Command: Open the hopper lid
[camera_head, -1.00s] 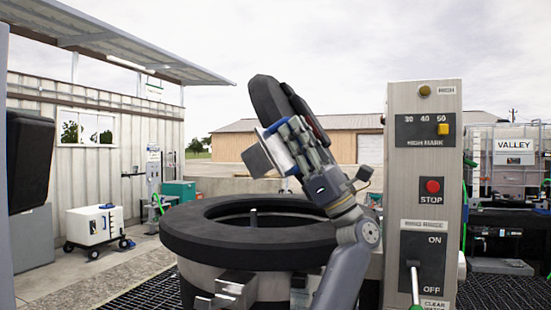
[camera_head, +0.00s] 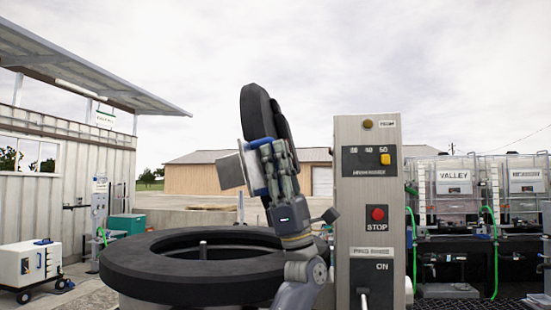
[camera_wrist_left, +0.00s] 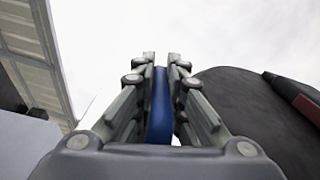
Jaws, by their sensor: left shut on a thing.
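The hopper lid (camera_head: 257,112) is a thick dark disc, tipped up and standing nearly upright above the hopper. The hopper's wide black rim (camera_head: 135,265) shows below it, with its round opening uncovered. My left gripper (camera_head: 265,150) is in front of the lid and shut on a blue handle (camera_head: 258,168). In the left wrist view the blue handle (camera_wrist_left: 159,105) runs between the two fingers of my left gripper (camera_wrist_left: 161,62), and the dark lid (camera_wrist_left: 255,105) is to the right. My right gripper is not in view.
A white wheeled box (camera_head: 30,267) is at the far left. Clear tanks (camera_head: 450,190) stand at the back right.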

